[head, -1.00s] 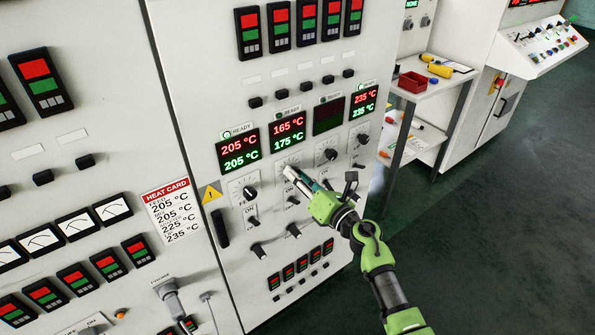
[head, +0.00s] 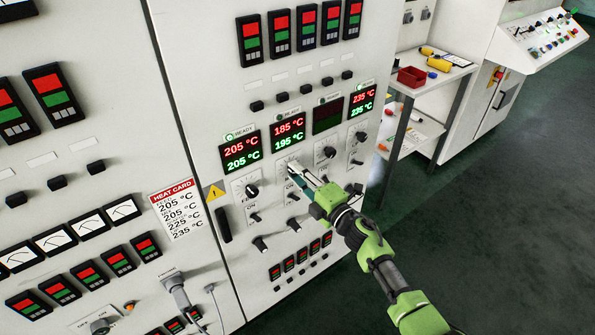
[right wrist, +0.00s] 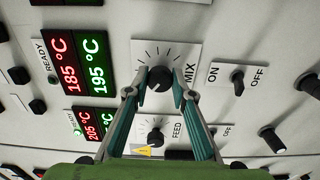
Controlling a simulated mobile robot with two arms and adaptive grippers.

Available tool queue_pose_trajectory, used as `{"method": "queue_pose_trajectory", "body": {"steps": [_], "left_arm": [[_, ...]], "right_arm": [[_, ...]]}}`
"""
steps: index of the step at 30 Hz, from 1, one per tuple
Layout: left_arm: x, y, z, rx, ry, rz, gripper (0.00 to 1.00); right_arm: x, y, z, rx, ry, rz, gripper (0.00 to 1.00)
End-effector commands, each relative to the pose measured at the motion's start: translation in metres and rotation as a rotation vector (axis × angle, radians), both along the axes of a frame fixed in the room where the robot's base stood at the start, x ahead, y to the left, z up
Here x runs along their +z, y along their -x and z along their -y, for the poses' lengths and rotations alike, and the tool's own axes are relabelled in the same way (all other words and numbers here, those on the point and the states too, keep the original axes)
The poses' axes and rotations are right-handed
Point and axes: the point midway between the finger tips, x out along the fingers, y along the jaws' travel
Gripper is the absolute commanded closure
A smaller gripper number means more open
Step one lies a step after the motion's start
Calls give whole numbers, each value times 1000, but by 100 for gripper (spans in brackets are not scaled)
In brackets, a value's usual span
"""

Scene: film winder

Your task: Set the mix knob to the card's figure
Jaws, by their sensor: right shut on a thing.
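The mix knob (right wrist: 159,76) is black on a white dial plate marked MIX in the right wrist view. My right gripper (right wrist: 160,84) has its two fingers closed on its sides; in the head view, the gripper (head: 297,173) reaches the panel below the second display and covers the knob. The mix display (head: 289,132) reads 185 °C in red and 195 °C in green. My left gripper is out of view.
The feed knob (right wrist: 155,137) is close beside the mix knob, under a display (head: 241,152) reading 205 over 205. A dark display (head: 327,117) and one reading 235 over 235 (head: 362,101) are to the right. A shelf with a red bin (head: 411,76) stands beyond.

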Motion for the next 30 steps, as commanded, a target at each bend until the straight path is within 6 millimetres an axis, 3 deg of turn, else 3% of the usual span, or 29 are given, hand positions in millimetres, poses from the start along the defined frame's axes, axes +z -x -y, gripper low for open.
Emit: {"method": "queue_pose_trajectory", "body": {"steps": [15, 30], "left_arm": [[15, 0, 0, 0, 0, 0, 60], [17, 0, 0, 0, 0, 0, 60]], "right_arm": [[-1, 1, 0, -1, -316, -234, 99], [-2, 1, 0, -1, -404, -297, 99]]}}
